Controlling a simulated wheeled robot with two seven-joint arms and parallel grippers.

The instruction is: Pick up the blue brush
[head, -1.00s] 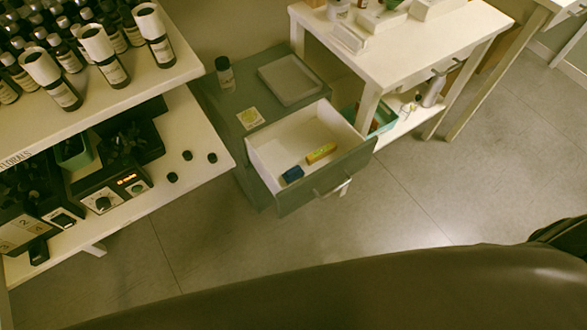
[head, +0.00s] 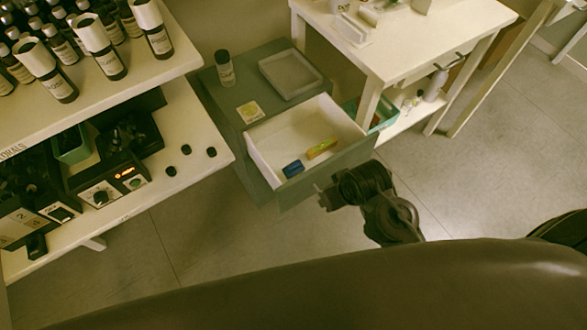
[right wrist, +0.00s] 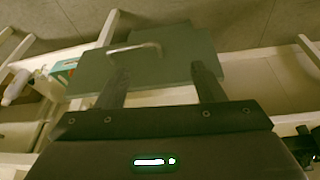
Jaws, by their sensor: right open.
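A small blue item (head: 293,168), probably the blue brush, lies inside the open drawer (head: 262,160) near its front left corner in the head view. It is too small to make out bristles. A yellow item (head: 321,148) lies beside it to the right. My right gripper (head: 325,197) is just outside the drawer front, apart from the blue item. In the right wrist view the right gripper (right wrist: 162,74) has its fingers spread with nothing between them, pointing toward the drawer front (right wrist: 180,58) and its handle (right wrist: 135,47). The blue item is hidden there. My left gripper is not in view.
The grey cabinet (head: 225,105) has a tray (head: 290,74) and a dark bottle (head: 224,68) on top. A shelf with several bottles (head: 97,45) stands left. A white table (head: 400,45) stands right. The floor (head: 215,240) in front is clear.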

